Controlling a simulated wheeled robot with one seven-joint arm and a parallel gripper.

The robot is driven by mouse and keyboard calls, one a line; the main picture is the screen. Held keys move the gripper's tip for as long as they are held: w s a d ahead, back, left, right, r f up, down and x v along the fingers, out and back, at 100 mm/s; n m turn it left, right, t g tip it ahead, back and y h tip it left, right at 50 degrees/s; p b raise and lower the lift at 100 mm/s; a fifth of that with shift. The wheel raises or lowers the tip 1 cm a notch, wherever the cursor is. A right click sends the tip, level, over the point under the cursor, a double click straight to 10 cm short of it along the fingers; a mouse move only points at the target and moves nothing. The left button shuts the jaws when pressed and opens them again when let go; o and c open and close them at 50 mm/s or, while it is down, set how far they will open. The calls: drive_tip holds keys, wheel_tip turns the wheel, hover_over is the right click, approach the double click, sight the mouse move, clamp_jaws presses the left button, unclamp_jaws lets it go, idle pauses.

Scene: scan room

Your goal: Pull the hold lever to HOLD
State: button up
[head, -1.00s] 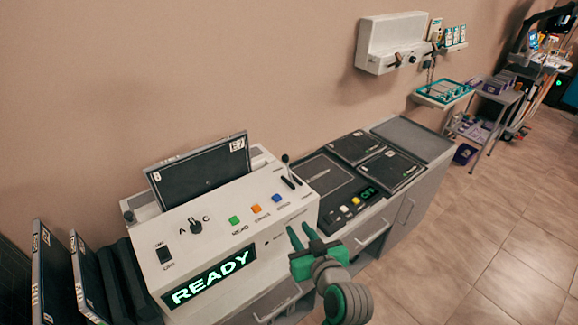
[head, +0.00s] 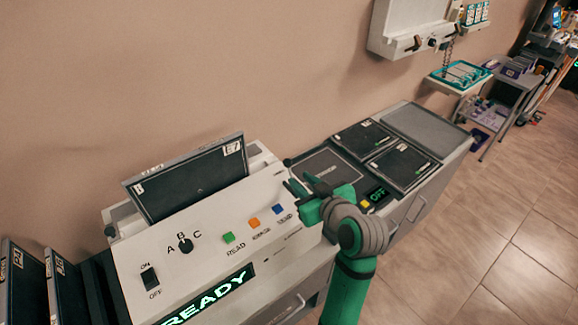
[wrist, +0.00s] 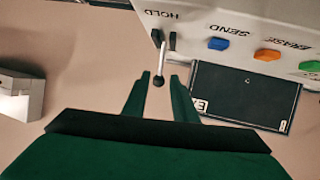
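The hold lever shows in the wrist view as a thin stem with a black ball knob (wrist: 158,80), rising from a slot beside the HOLD lettering at the right end of the white reader console (head: 215,265). My gripper (head: 297,183) is open and empty at that end of the console. In the wrist view its two green fingers (wrist: 160,76) lie on either side of the knob, with a gap to each. Whether the knob is fully between them in depth I cannot tell. In the head view my gripper hides the lever.
A dark plate (head: 190,180) stands upright in the console's back. Green (head: 228,237), orange (head: 253,223) and blue (head: 278,209) buttons, a rotary knob (head: 186,245) and an ON/OFF switch (head: 150,277) lie left of my gripper. A counter with dark panels (head: 400,165) extends right.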

sight(290, 172)
drive_tip(key=x, duration=0.8)
drive_tip(key=shift+w+f, duration=0.1)
drive_tip(key=shift+f, duration=0.15)
clamp_jaws()
idle(1.1)
